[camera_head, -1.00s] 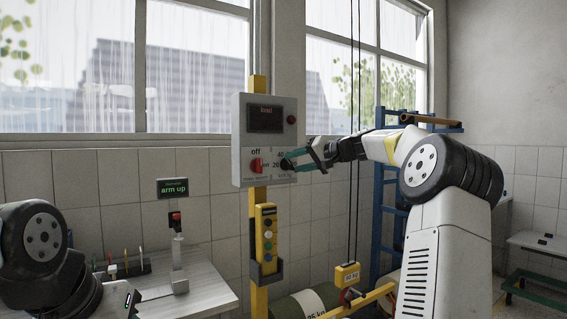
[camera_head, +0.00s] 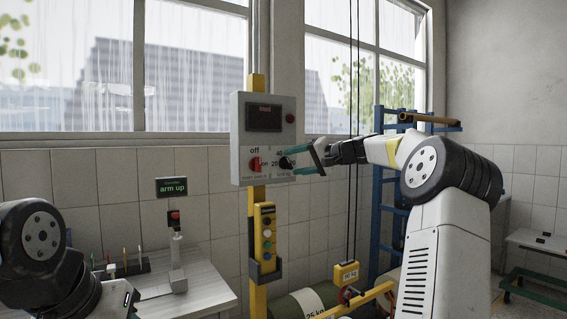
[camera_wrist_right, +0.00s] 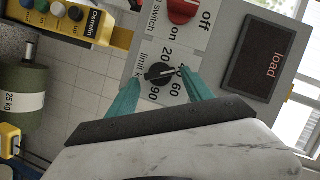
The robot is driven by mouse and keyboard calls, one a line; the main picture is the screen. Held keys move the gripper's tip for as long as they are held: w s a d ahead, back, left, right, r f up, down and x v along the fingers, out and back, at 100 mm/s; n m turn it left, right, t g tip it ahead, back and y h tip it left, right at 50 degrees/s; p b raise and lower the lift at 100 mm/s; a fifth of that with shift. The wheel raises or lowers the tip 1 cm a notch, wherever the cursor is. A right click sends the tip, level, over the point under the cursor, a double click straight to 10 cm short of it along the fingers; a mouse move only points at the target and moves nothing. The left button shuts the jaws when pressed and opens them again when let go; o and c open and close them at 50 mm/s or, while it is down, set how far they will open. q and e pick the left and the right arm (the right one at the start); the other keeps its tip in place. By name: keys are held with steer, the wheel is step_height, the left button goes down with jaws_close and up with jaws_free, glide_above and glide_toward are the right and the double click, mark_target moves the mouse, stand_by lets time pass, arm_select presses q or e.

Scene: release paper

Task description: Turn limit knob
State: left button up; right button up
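The limit knob (camera_head: 286,162) is a small black knob on the grey control box (camera_head: 240,150), right of the red on/off switch (camera_head: 255,164). My right gripper (camera_head: 302,160) has teal fingers and is at the box's right side. In the wrist view its fingers (camera_wrist_right: 158,88) are spread, with the knob between and just beyond the tips, apparently not clamped. My left arm shows at the lower left; its gripper is out of view.
A dark load display (camera_head: 264,118) and a red lamp (camera_head: 290,118) are on the box. A yellow pendant (camera_head: 265,235) with buttons hangs below. Hanging cables, a yellow weight block (camera_head: 346,273) and a blue rack (camera_head: 385,225) stand to the right. A bench (camera_head: 205,287) is at lower left.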

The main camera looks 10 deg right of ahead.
stand_by(0.3)
steer(key=v, duration=0.7)
steer(key=shift+s+d, duration=0.25)
steer(key=shift+s, duration=0.05)
steer(key=shift+r, duration=0.1)
steer(key=s+a+f+n+g+h, duration=0.1)
steer(key=s+a+f+g+h, duration=0.1)
steer(key=s+a+f, duration=0.35)
steer(key=s+a+f+n+g+h, duration=0.1)
steer(key=s+a+f+g, duration=0.15)
steer(key=s+a, duration=0.55)
steer(key=s+f+n+h, duration=0.1)
steer(key=s+f, duration=0.4)
steer(key=s, duration=0.3)
steer(key=s+f+n+g+h, duration=0.1)
steer(key=s+f+h, duration=0.1)
steer(key=s+f, duration=0.3)
steer(key=s+a+f+n+h, duration=0.1)
steer(key=s+f+h, duration=0.1)
steer(key=s+f, duration=0.4)
steer(key=s, duration=0.5)
steer(key=shift+s, duration=0.3)
